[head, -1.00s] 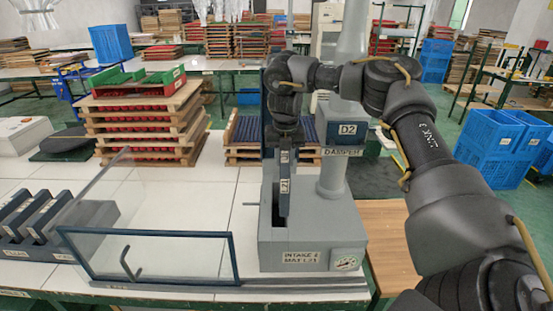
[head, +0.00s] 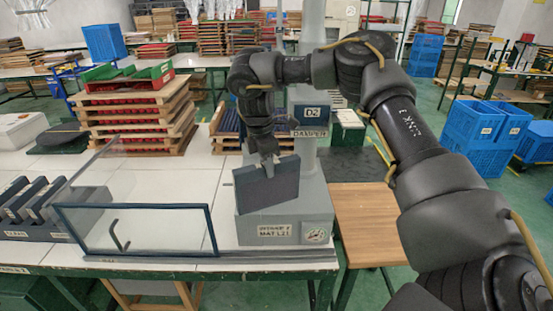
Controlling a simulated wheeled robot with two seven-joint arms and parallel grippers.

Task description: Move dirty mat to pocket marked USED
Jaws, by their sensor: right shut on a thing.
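A dark grey rectangular mat (head: 268,188) hangs upright in front of the grey intake unit (head: 262,231), with its broad face showing. My right gripper (head: 268,160) is shut on the mat's top edge. The mat hides part of the unit, so I cannot tell whether they touch. A dark rack (head: 45,228) with several upright panels stands at the far left; one of its labels seems to read CLEAN. I cannot make out a pocket marked USED. My left gripper is not in view.
A clear panel with a blue frame (head: 212,232) and a dark handle stands between rack and intake unit. A second clear panel slants behind it. Stacked wooden trays (head: 135,120) stand behind. A wooden surface (head: 370,225) lies at the right.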

